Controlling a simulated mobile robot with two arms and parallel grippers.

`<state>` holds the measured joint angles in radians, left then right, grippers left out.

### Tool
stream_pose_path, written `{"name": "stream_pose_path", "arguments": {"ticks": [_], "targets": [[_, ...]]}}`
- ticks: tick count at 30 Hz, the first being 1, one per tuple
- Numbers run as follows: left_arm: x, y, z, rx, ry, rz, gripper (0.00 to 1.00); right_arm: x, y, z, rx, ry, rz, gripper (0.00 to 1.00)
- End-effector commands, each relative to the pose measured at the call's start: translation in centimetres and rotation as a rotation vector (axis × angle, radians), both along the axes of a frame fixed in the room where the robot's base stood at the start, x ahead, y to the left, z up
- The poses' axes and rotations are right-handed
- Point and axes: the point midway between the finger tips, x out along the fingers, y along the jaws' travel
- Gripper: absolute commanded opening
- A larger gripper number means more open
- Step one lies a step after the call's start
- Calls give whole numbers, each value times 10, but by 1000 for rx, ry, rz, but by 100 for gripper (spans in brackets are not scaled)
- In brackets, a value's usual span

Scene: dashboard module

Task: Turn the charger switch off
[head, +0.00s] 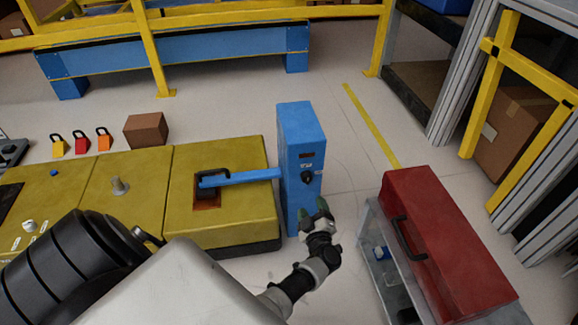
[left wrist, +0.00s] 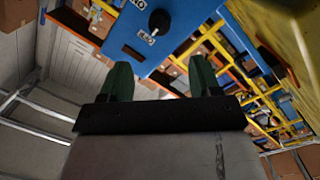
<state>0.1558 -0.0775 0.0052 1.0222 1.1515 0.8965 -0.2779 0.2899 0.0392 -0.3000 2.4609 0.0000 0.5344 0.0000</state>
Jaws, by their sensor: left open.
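The charger (head: 297,122) is a tall blue box standing at the right end of the yellow unit. Its front face carries a small display and a black round switch (head: 307,177) between two small white labels. My right gripper is not in view.
A blue lever or connector (head: 240,177) runs from the yellow unit (head: 150,165) to the charger. A red toolbox (head: 450,240) on a cart stands to the right. A brown box (head: 146,130) and several coloured padlocks sit behind the unit. Floor is clear between charger and cart.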

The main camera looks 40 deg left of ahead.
Motion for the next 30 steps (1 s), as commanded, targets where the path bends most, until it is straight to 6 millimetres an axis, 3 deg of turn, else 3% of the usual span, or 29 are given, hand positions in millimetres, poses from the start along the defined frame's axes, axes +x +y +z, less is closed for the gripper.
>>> {"name": "stream_pose_path", "arguments": {"ticks": [3,17,30], "targets": [[-7,-9,10,29,46,-70,63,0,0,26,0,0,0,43],[-41,-46,7,126,286,-389,63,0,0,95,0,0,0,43],[-103,-76,-5,182,566,-676,63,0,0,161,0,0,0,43]]}}
